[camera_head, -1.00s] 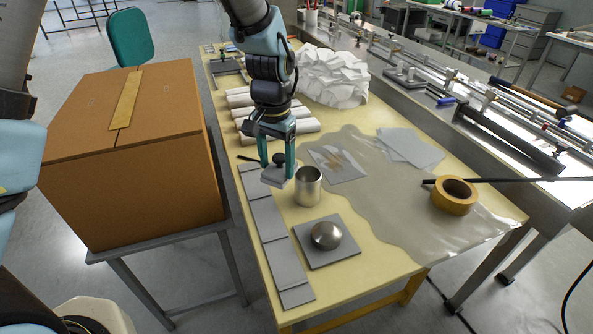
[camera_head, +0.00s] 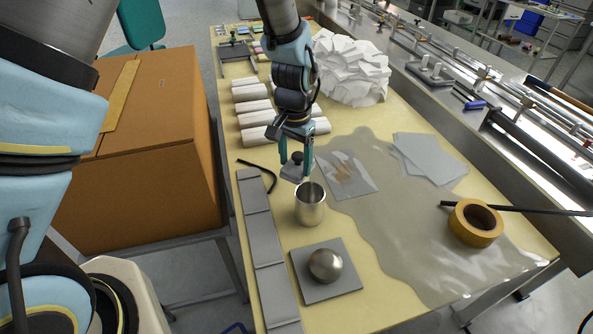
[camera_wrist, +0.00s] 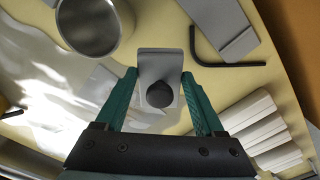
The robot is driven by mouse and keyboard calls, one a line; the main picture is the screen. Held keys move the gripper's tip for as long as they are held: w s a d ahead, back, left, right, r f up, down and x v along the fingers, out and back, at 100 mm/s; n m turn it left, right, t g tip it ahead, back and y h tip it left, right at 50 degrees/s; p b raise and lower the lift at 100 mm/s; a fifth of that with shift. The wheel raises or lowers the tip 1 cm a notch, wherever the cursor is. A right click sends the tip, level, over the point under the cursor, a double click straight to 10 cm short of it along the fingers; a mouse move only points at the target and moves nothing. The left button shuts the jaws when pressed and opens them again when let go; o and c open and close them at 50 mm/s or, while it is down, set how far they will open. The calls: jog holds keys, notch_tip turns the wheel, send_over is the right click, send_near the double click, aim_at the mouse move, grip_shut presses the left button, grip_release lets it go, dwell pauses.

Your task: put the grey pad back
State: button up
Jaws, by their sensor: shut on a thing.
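My gripper (camera_head: 295,170) is shut on a small grey pad (camera_head: 291,172) with a round black knob on top. The pad hangs above the table, just behind the open metal cup (camera_head: 310,208). In the wrist view, the teal fingers lie on either side of the grey pad (camera_wrist: 160,62), with the black knob (camera_wrist: 160,94) between them. The metal cup shows at the upper left there (camera_wrist: 92,22). The pad's underside is hidden.
A row of flat grey plates (camera_head: 258,228) runs along the table's left edge, beside a black hex key (camera_head: 268,174). A square grey plate (camera_head: 345,284) carries a metal dome (camera_head: 325,265). White rolls (camera_head: 256,118) lie behind; clear film and tape (camera_head: 474,224) lie right.

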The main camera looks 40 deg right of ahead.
aim_at(295, 167)
jog(key=shift+f+p, duration=0.7)
jog(key=shift+f, duration=1.7)
jog(key=shift+f, duration=0.1)
jog(key=shift+f, duration=0.1)
jog(key=o, duration=1.3)
notch_tip(295, 167, up, 12)
jog(key=b, duration=0.4)
jog(key=shift+r, duration=0.2)
